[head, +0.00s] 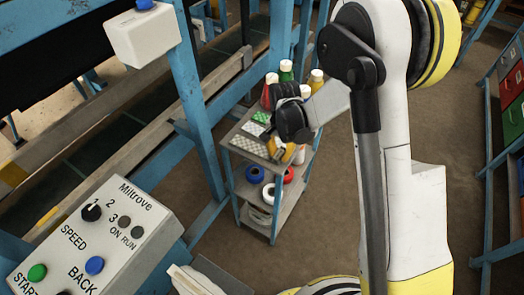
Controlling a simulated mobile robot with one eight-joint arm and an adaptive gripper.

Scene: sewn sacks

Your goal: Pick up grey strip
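A small blue-framed cart stands below my arm, and its grey top shelf (234,139) holds several small items. A flat pale grey piece with a dotted pattern (249,146) lies at the left front of this shelf. I cannot tell whether it is the grey strip, and no other grey strip is clearly visible.
Bottles with red (268,92), green (286,70) and yellow (316,82) bodies stand at the shelf's back. Blue (255,174) and red rolls sit on the shelf below. A blue post (197,95) and a control box (95,245) stand left. Brown floor (330,215) is clear right of the cart.

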